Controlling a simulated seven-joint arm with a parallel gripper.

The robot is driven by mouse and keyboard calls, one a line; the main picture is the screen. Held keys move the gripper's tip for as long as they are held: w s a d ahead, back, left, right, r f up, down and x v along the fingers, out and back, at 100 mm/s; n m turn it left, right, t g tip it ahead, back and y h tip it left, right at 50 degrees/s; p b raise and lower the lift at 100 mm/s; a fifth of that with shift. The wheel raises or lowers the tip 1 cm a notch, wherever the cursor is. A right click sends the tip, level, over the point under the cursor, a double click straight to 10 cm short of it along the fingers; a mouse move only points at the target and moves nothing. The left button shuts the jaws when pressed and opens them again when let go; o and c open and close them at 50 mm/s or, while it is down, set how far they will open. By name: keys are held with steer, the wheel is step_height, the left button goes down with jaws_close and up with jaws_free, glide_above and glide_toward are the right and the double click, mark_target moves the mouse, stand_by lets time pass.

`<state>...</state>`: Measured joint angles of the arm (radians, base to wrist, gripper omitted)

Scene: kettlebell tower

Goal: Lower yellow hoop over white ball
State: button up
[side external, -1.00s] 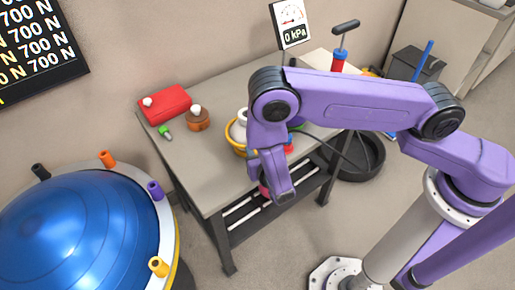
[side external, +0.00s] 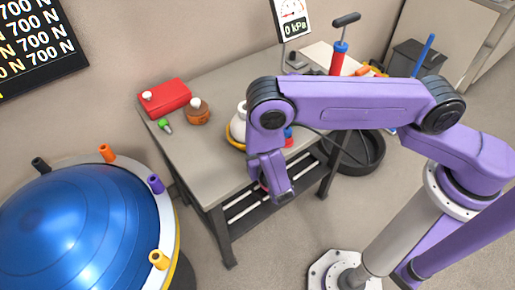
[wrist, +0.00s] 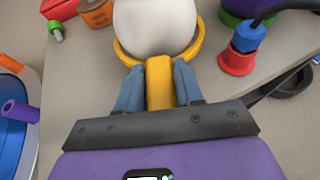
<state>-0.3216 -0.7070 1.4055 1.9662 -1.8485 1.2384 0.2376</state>
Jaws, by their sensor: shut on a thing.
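The white ball (wrist: 155,22) is at the top middle of the wrist view. In the side view its upper part (side external: 240,109) shows left of my arm. The yellow hoop (wrist: 197,42) curves along both sides of the ball. In the side view the hoop (side external: 235,137) sits low against the ball. Its far side is hidden by the ball, so I cannot tell whether it rests on anything. My gripper (wrist: 159,82) is shut on the hoop's yellow grip on the near side. In the side view my arm hides the fingers and part of the hoop.
Red and blue pieces (wrist: 238,52) with a dark hose stand right of the hoop. A red box (side external: 166,97), a brown weight (side external: 197,112) and a green piece (side external: 165,126) lie at the back left of the bench (side external: 200,160). A blue dome (side external: 80,235) stands left of it.

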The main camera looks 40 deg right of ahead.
steer(key=shift+f, duration=1.55)
steer(key=shift+f, duration=0.15)
stand_by(0.9)
step_height(320, 180, up, 19)
stand_by(2.7)
stand_by(0.3)
